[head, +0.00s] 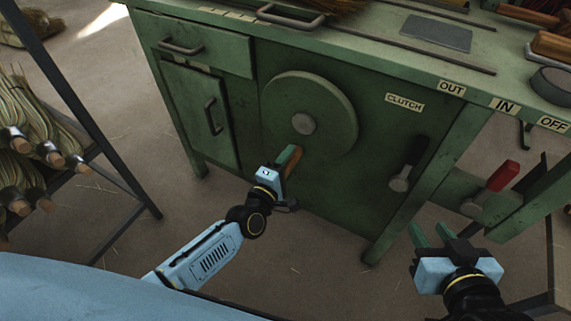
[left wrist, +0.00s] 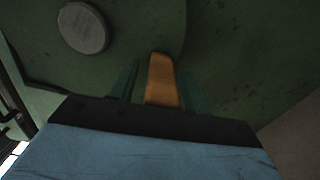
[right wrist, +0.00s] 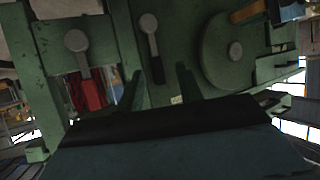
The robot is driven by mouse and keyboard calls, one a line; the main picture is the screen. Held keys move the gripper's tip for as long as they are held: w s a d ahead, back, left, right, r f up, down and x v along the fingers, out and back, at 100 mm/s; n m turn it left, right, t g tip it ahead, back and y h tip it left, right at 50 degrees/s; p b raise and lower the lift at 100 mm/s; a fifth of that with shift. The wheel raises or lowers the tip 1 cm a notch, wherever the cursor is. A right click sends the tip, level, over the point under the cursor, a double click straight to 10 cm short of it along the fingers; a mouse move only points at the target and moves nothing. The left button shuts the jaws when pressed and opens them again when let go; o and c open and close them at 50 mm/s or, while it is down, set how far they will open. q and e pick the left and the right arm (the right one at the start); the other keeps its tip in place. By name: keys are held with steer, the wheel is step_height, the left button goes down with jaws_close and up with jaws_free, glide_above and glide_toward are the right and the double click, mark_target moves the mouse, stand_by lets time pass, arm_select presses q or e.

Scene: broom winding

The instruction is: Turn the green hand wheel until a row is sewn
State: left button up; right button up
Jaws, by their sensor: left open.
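The green hand wheel (head: 310,112) is on the front of the green cabinet, with a grey hub (head: 303,124). Its wooden handle (head: 293,163) is at the wheel's lower edge. My left gripper (head: 288,158) is at the handle. In the left wrist view the handle (left wrist: 162,80) stands between the two open fingers, with no clear grip on it. The wheel also shows in the right wrist view (right wrist: 234,52). My right gripper (head: 434,236) is open and empty, low at the right, apart from the cabinet.
A black clutch lever (head: 408,165) sits right of the wheel, and a red-handled lever (head: 490,188) is further right. The drawer handle (head: 181,47) and door handle (head: 213,116) project at left. A rack of broom bundles (head: 30,130) stands at far left.

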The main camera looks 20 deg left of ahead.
arm_select(q)
steer(key=shift+s, duration=0.15)
steer(key=p+v, duration=0.3)
steer(key=v, duration=1)
arm_select(e)
steer(key=s+d+f+g+h, duration=0.2)
steer(key=s+d+f+g, duration=0.3)
steer(key=s+f+g, duration=0.3)
steer(key=s, duration=0.3)
steer(key=shift+s+m+g+h, duration=0.15)
steer(key=shift+m+g+h, duration=0.15)
steer(key=shift+g, duration=0.1)
